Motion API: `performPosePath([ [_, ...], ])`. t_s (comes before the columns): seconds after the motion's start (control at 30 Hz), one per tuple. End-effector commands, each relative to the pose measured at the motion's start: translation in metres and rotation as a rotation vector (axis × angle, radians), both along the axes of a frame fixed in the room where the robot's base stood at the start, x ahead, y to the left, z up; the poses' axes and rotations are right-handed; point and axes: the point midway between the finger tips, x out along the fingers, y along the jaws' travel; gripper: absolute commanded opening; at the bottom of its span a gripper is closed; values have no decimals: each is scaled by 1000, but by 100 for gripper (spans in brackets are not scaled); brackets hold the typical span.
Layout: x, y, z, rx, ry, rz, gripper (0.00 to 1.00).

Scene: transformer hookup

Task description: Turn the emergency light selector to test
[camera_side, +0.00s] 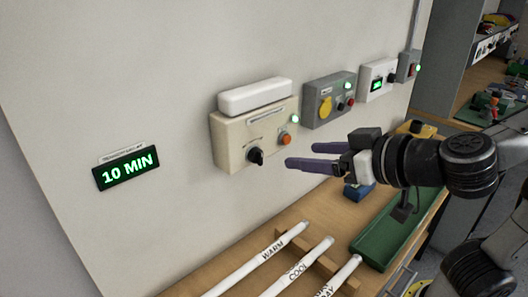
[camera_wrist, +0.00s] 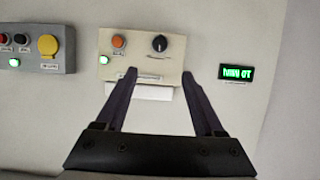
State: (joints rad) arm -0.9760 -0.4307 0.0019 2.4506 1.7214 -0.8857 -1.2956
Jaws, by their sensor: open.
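The cream emergency light box (camera_side: 228,131) is on the wall, with a white light bar (camera_side: 255,96) along its top. Its black selector knob (camera_side: 256,157) is low on the front, left of an orange button (camera_side: 285,138). My gripper (camera_side: 301,155) is open and empty, apart from the box and to the right of the knob in the side view. The wrist view is upside down. There the knob (camera_wrist: 159,43) lies beyond the fingertips of my gripper (camera_wrist: 158,74), roughly between them sideways. The selector's labels are too small to read.
A grey box (camera_side: 312,112) with a yellow cover is right of the cream box. A lit "10 MIN" display (camera_side: 127,168) is at left. Below are white labelled tubes (camera_side: 300,264) and a green tray (camera_side: 378,250). The wall around the knob is clear.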

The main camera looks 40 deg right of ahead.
Motion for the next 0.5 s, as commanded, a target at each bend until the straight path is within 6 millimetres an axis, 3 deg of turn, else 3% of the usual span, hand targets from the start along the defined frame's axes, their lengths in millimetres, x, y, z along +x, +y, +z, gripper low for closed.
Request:
performPosePath([
  [0.5,70,-3,-31,-3,7,-7,70],
])
